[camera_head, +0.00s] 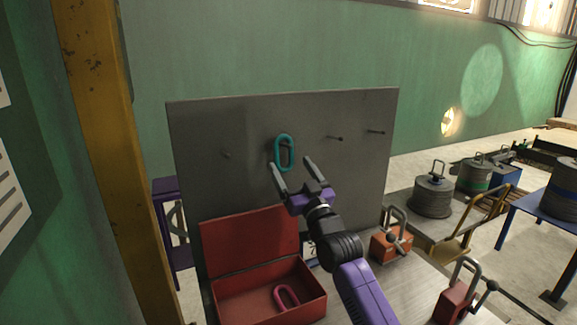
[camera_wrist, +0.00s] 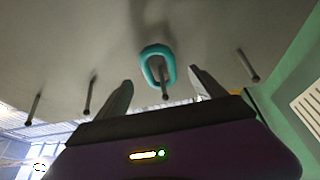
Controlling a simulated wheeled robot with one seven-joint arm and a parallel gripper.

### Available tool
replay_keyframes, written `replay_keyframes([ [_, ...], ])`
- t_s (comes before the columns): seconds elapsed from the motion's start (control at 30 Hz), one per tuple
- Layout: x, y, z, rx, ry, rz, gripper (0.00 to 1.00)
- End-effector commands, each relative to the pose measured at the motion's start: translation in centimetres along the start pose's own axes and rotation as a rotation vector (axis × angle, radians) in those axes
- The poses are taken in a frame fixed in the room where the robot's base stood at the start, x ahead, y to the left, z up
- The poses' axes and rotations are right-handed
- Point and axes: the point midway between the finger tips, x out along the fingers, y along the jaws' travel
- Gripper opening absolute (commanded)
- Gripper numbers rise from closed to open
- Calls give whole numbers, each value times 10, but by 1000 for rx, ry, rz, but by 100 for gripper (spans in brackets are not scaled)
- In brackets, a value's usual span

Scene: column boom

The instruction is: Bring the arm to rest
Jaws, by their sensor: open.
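My gripper (camera_head: 298,178) is open and empty, raised in front of a grey upright board (camera_head: 230,120). A teal oval link (camera_head: 284,152) hangs on a peg of the board, just beyond my fingertips in the head view. In the wrist view the teal link (camera_wrist: 158,50) shows with its peg through it, between and beyond my open fingers (camera_wrist: 160,88). My fingers look apart from the link. My purple arm reaches up from the lower right of the head view.
An open red box (camera_head: 312,292) below the board holds a pink link (camera_head: 287,297). Bare pegs (camera_head: 334,137) stick out of the board. An orange block with a handle (camera_head: 391,246) and a red one (camera_head: 455,302) stand right of my arm. A yellow post (camera_head: 105,150) stands at left.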

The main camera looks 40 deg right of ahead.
Motion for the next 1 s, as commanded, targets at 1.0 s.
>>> replay_keyframes([
  [1.0, -95, -2, -32, 41, 113, 64, 80],
])
